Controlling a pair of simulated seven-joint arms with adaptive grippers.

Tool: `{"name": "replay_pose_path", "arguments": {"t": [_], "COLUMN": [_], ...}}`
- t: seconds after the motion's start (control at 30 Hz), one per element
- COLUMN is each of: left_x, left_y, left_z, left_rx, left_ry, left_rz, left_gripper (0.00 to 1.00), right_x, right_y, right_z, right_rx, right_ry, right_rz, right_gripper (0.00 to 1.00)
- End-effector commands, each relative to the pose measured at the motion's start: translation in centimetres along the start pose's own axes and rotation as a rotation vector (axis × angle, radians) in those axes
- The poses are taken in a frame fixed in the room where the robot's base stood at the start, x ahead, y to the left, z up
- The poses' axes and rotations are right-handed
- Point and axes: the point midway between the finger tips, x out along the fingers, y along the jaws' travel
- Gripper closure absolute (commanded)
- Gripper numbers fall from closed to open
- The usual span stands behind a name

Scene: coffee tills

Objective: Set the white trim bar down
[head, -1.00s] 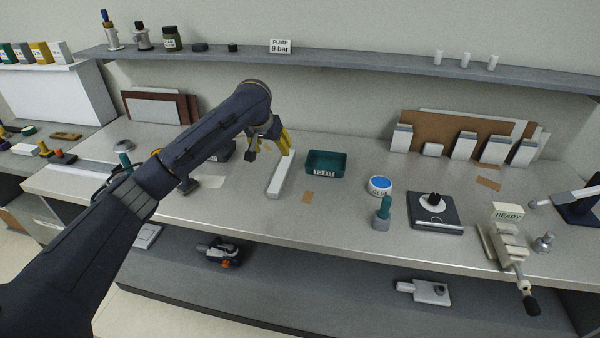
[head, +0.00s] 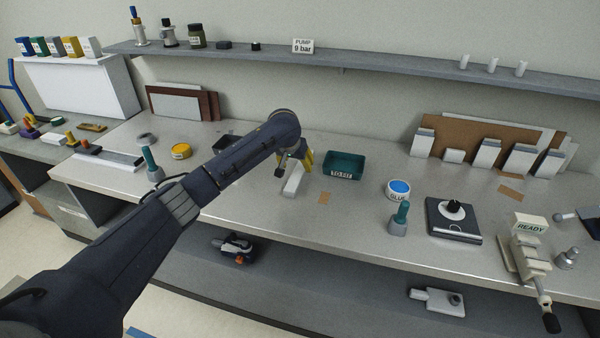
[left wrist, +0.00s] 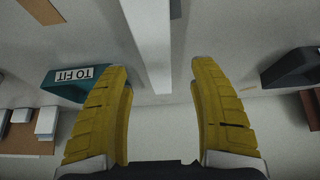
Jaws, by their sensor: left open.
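The white trim bar (head: 293,184) lies on the steel bench, left of the teal TO FIT tray (head: 343,166). Its near end shows in the head view; my left arm and gripper hide the far part. My left gripper (head: 304,160) is over the bar with its yellow fingers pointing down. In the left wrist view the bar (left wrist: 148,42) runs from the top edge to between the tips of my open left gripper (left wrist: 160,68), with a gap to each finger. The tray (left wrist: 70,80) shows beside the left finger there. My right gripper is not in view.
A small tan piece (head: 324,197) lies right of the bar. A glue tub (head: 398,189), a teal-handled tool (head: 399,218) and a black scale-like unit (head: 453,222) stand further right. A yellow tin (head: 181,151) stands left, behind my arm. White blocks (head: 487,154) stand at the back right.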

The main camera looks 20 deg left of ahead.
Motion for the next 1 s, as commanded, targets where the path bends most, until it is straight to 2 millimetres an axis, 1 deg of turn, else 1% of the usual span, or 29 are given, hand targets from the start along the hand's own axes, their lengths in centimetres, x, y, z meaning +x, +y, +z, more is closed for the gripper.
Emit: {"name": "replay_pose_path", "arguments": {"t": [0.17, 0.4, 0.6, 0.73, 0.93, 0.97, 1.0], "left_x": [0.7, 3.4, 5.0, 5.4, 5.4, 5.4, 5.4], "left_y": [0.1, 0.5, 0.5, 0.4, 0.4, 0.4, 0.4], "left_z": [0.0, -0.1, -0.1, -0.1, -0.1, -0.1, -0.1], "left_rx": [0.001, -0.001, 0.001, 0.001, 0.001, 0.001, 0.001], "left_ry": [0.0, 0.0, 0.0, 0.001, 0.001, 0.001, 0.001], "left_rz": [0.0, -0.001, 0.0, -0.001, -0.001, -0.001, 0.0], "left_gripper": [0.38, 0.38, 0.38, 0.38, 0.38, 0.37, 0.41], "right_x": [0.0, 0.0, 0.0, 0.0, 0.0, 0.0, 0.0], "right_y": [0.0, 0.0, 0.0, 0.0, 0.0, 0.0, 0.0], "right_z": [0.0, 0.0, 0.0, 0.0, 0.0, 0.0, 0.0], "right_rx": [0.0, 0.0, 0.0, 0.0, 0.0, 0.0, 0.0], "right_ry": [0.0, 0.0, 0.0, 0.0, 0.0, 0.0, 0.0], "right_rz": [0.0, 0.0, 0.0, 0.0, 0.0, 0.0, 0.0], "right_gripper": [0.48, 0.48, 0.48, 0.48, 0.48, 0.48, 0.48]}}
